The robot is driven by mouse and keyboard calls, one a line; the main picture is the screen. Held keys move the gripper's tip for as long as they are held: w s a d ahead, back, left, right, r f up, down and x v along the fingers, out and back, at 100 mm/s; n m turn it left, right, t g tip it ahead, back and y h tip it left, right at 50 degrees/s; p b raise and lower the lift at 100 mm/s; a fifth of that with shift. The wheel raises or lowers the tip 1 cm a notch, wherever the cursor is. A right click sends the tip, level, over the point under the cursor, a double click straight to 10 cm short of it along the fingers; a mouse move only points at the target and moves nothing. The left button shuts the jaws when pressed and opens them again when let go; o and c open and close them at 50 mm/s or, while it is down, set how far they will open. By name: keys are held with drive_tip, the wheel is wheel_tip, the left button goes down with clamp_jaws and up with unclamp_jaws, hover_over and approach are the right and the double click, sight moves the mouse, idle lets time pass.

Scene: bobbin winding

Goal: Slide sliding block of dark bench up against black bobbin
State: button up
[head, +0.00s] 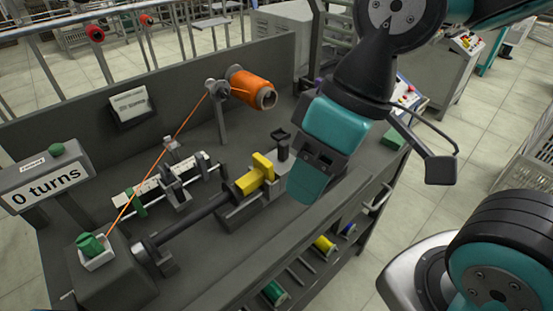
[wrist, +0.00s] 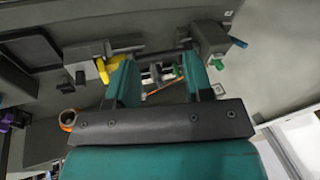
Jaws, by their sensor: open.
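The dark bench (head: 215,265) carries a winder. A long black bobbin (head: 195,220) lies along its middle, its left end at a grey round hub (head: 145,250). The sliding block (head: 240,212) is at the bobbin's right end, with a yellow part (head: 255,175) on top; I cannot tell whether block and bobbin touch. My gripper (head: 305,185) hangs to the right of the block, above the bench's right side, open and empty. In the wrist view its two teal fingers (wrist: 158,80) are apart, with the yellow part (wrist: 111,68) beside the left finger.
A counter box (head: 45,185) reads 0 turns. A dark upright post (head: 281,143) stands right of the yellow part. Shelves below hold coloured spools.

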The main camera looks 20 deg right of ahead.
drive_tip(key=shift+c, duration=0.2)
idle(0.3)
drive_tip(key=shift+w, duration=0.15)
drive_tip(key=c, duration=0.4)
drive_tip(key=w, duration=0.1)
drive_tip(key=w+d, duration=0.1)
drive_tip(key=w, duration=0.1)
drive_tip(key=w+f, duration=0.1)
drive_tip(key=shift+w+d, duration=0.15)
drive_tip(key=shift+w, duration=0.25)
clamp_jaws()
drive_tip(key=w+d+f+m+t+y+b, duration=0.1)
drive_tip(key=w+d+f, duration=0.5)
drive_tip(key=w+d, duration=0.35)
drive_tip(key=w+d+f+m+t+y, duration=0.1)
drive_tip(key=w+d+f+y, duration=0.1)
drive_tip(key=w+d+f, duration=0.55)
drive_tip(key=x, duration=0.4)
drive_tip(key=w+x, duration=0.1)
drive_tip(key=x, duration=0.1)
drive_tip(key=shift+w+d+f, duration=0.15)
drive_tip(key=shift+d+f, duration=0.1)
drive_tip(key=shift+f, duration=0.1)
drive_tip(key=shift+s+a+f, duration=0.1)
drive_tip(key=shift+s+a, duration=0.1)
drive_tip(key=shift+a, duration=0.45)
drive_tip(key=shift+s+a, duration=0.2)
drive_tip(key=shift+a, duration=0.45)
drive_tip(key=shift+s+a, duration=0.25)
drive_tip(key=shift+a, duration=0.4)
